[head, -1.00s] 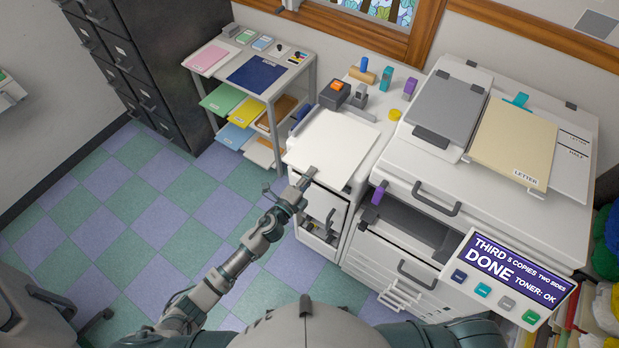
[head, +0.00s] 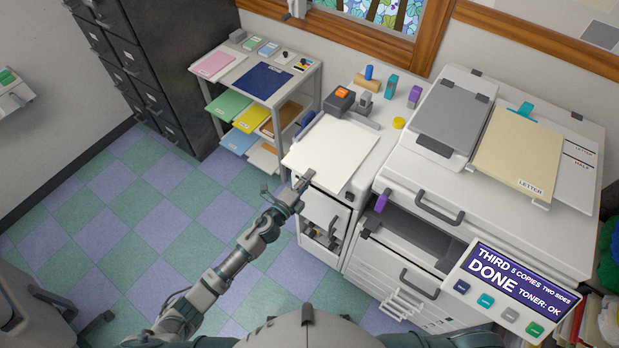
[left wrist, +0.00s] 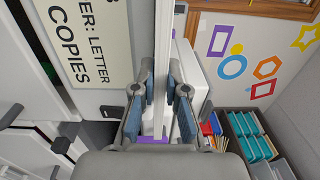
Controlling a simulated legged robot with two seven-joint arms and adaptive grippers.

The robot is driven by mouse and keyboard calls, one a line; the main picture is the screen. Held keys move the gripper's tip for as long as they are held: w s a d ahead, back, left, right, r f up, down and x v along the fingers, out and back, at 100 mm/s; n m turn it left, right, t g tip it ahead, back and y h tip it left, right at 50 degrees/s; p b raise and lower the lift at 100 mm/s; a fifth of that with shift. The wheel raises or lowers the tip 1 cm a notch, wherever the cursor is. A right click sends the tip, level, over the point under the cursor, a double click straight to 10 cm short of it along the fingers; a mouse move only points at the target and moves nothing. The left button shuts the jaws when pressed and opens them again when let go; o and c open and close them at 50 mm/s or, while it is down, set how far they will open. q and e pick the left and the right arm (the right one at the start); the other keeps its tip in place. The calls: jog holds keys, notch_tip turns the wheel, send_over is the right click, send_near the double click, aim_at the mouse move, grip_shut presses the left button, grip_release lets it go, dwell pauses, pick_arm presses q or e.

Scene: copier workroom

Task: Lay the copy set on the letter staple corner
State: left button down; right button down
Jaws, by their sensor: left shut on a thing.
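The white copy set (head: 340,150) is a flat stack of blank-looking sheets over the top of the white cabinet in the head view. My left gripper (head: 303,181) is shut on its near edge. In the left wrist view the set shows edge-on as a thin white strip (left wrist: 163,50) between the fingers of the left gripper (left wrist: 160,105). I cannot tell whether the set touches the cabinet top. An orange and dark device (head: 341,97) stands just behind the set. I see no marked staple corner; the set covers part of the cabinet top. My right gripper is not in view.
The copier (head: 420,185) stands to the right, with a cream LETTER folder (head: 520,145) on top. Its panel (head: 515,285) reads DONE. A shelf cart (head: 310,85) with coloured papers stands at the left. Small coloured items, including a yellow disc (head: 399,123), stand behind the set.

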pick_arm(q)
jog(key=c, duration=1.1)
grip_release()
jog(key=shift+w+a+r, duration=0.1)
jog(key=shift+w+r, duration=0.05)
jog(key=shift+c, duration=0.2)
jog(key=shift+f, duration=0.2)
jog(key=v, duration=1.2)
jog(key=s+a+f+n+g+y, duration=0.25)
jog(key=a+f+n, duration=0.2)
jog(key=f, duration=0.65)
jog(key=s+a+f+n+g+y, duration=0.1)
jog(key=s+a+f+n+y, duration=0.25)
jog(key=f, duration=0.85)
jog(key=a+f+n+g+y, duration=0.15)
jog(key=a+f+n, duration=0.35)
jog(key=f, duration=0.6)
jog(key=s+a+f+n+g+y+b, duration=0.1)
jog(key=s+a+f+n+g+y, duration=0.3)
jog(key=s+f, duration=1.1)
jog(key=s+f+n+g, duration=0.2)
jog(key=s+f+n, duration=0.1)
jog(key=s, duration=0.8)
jog(key=s+a+f+n+g, duration=0.1)
jog(key=s+f+n+g, duration=0.1)
jog(key=s, duration=0.9)
jog(key=shift+f+n+g+h+b, duration=0.3)
jog(key=shift+f+n+g+h, duration=0.1)
jog(key=shift+f+h, duration=0.1)
